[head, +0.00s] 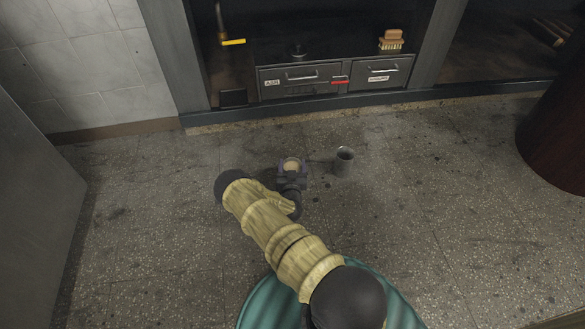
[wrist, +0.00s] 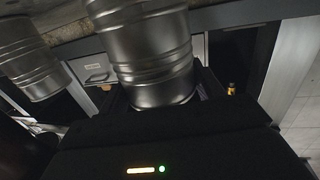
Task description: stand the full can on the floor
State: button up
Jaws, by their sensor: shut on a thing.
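A metal can with a pale tan filling at its top (head: 291,165) is upright between the jaws of my gripper (head: 291,176), low over the floor (head: 420,190). In the wrist view, tilted nearly upside down, the ribbed silver can (wrist: 150,50) sits between the dark jaws. My gripper is shut on it. Its base is cut off at the top of the wrist view, and I cannot tell whether it touches the floor. A second metal can (head: 344,161), dark inside, stands upright on the floor just to the right; it also shows in the wrist view (wrist: 28,58).
Behind is a dark hearth unit with two labelled drawers (head: 302,76), a red-handled thing (head: 340,82), a brush (head: 391,40) and a yellow-handled tool (head: 233,42). A large dark reddish-brown round thing (head: 560,125) stands at right. Floor around the cans is clear.

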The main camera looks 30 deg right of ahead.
jog(key=shift+r, duration=0.1)
jog(key=o, duration=1.8)
jog(key=shift+p+v, duration=3.65)
jog(key=shift+v, duration=2.35)
jog(key=shift+w, duration=0.1)
